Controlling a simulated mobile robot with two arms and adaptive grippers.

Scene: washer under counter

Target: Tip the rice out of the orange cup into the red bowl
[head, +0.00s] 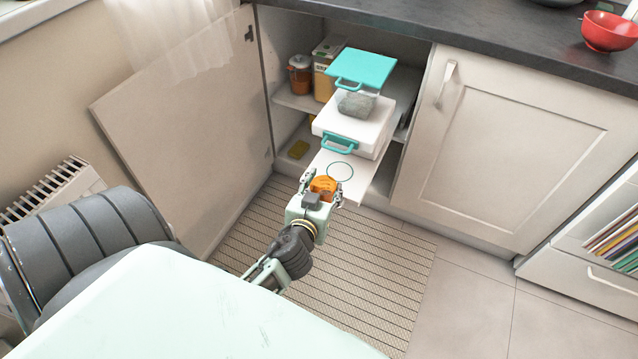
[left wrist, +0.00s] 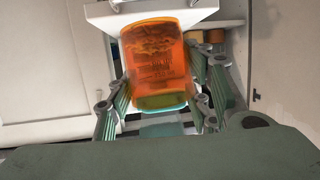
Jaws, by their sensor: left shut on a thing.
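The orange cup (head: 322,184) is between the fingers of my left gripper (head: 321,188), in front of the open cabinet. In the left wrist view the translucent orange cup (left wrist: 155,62) fills the gap, with a finger on each side; the gripper is shut on it. Something grainy seems to show through its wall, but I cannot tell whether it is rice. The red bowl (head: 608,34) stands on the dark counter at the far upper right, well away from the cup. My right gripper is not in view.
The cabinet door (head: 185,110) stands open at left. A white board (head: 350,182) with a teal ring juts out behind the cup. Above it are a white box (head: 345,128) with a teal handle, a clear container (head: 356,104) and a teal board (head: 362,66).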

